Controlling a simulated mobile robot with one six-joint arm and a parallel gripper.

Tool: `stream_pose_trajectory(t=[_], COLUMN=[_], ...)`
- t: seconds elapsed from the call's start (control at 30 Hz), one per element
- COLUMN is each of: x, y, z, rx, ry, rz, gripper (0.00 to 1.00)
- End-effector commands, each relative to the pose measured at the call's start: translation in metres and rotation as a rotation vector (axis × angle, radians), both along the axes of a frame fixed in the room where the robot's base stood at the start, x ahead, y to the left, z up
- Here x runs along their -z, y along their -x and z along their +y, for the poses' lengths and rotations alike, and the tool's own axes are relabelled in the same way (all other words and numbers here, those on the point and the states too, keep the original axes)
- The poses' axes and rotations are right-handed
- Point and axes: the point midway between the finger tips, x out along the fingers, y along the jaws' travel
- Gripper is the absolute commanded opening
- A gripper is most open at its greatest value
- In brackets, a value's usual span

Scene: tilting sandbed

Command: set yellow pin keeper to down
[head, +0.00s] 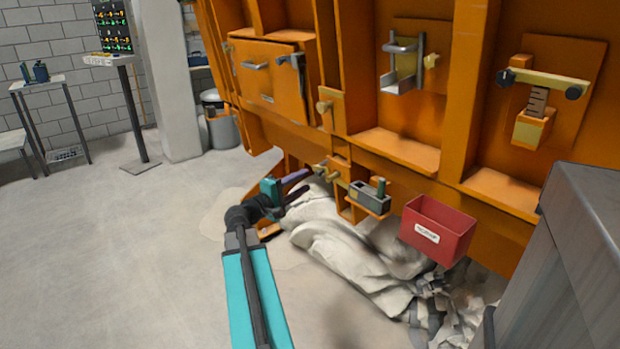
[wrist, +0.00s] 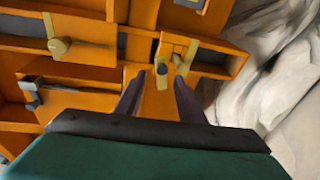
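A small yellow bar (wrist: 187,56), which looks like the pin keeper, stands tilted upward beside a dark round pin end (wrist: 162,68) on the orange frame in the wrist view. In the head view, a small yellow piece (head: 333,175) shows at the frame's lower edge, just right of my fingertips; its exact position is hard to tell. My gripper (head: 303,182) is open, with its two dark purple fingers apart and nothing between them. In the wrist view, my gripper (wrist: 157,88) points at the pin, with the bar near the right fingertip; contact cannot be told.
A grey latch block (head: 369,197) and a red bin (head: 437,230) are to the right on the orange frame. Crumpled pale cloth-like material (head: 350,250) lies below. The floor (head: 130,240) at left is clear.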

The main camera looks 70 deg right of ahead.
Motion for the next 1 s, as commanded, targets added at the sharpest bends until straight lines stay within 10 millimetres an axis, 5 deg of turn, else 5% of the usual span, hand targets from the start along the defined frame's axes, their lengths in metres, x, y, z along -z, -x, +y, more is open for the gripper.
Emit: stream_pose_trajectory(t=[0.47,0.7,1.0], x=[0.0004,0.0003,0.0034], y=[-0.0041,-0.0039,0.0032], z=[0.0124,0.0122,0.0131], rx=[0.001,0.001,0.029], ry=[0.0,0.009,0.088], rz=[0.0,-0.025,-0.272], gripper=[0.36,0.0,0.0])
